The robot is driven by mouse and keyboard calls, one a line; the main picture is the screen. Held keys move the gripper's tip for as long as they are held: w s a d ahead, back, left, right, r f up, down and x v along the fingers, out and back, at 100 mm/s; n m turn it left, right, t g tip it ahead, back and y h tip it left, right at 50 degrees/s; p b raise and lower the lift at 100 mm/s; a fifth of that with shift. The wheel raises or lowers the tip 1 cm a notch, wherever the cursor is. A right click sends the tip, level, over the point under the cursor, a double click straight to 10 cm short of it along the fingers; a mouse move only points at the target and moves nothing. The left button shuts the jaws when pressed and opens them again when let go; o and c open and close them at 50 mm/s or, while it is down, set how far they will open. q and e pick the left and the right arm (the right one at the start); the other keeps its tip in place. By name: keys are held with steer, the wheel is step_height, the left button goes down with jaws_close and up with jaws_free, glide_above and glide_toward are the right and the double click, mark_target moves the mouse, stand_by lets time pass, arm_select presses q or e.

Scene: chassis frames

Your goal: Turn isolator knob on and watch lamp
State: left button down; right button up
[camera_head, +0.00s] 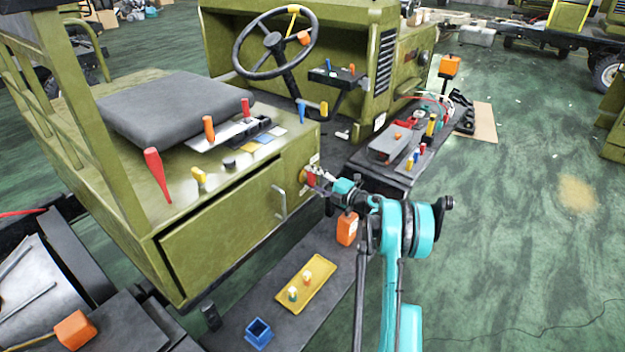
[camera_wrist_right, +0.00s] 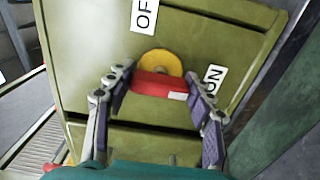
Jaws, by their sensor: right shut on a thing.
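The isolator knob is a red bar handle (camera_wrist_right: 158,84) on a yellow round plate (camera_wrist_right: 162,61), on the green end panel of the vehicle's seat box. Its white-marked right end lies beside the ON label (camera_wrist_right: 213,79); the OFF label (camera_wrist_right: 145,14) is above. In the head view the red knob (camera_head: 310,178) shows small at the panel. My right gripper (camera_head: 318,180) is shut on the knob, one finger at each end of the bar in the wrist view (camera_wrist_right: 160,82). My left gripper is not in view. I cannot pick out the lamp.
A grey panel handle (camera_head: 280,203) is left of my right gripper. Below are a yellow tray (camera_head: 322,290) with small parts and a blue bin (camera_head: 258,334). A dark bench (camera_head: 372,182) with tools stands beyond. The green floor (camera_head: 520,240) at right is clear.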

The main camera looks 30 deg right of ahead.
stand_by(0.3)
steer(key=o, duration=1.2)
steer(key=shift+c, duration=0.2)
steer(key=v, duration=1.2)
steer(key=shift+f, duration=0.1)
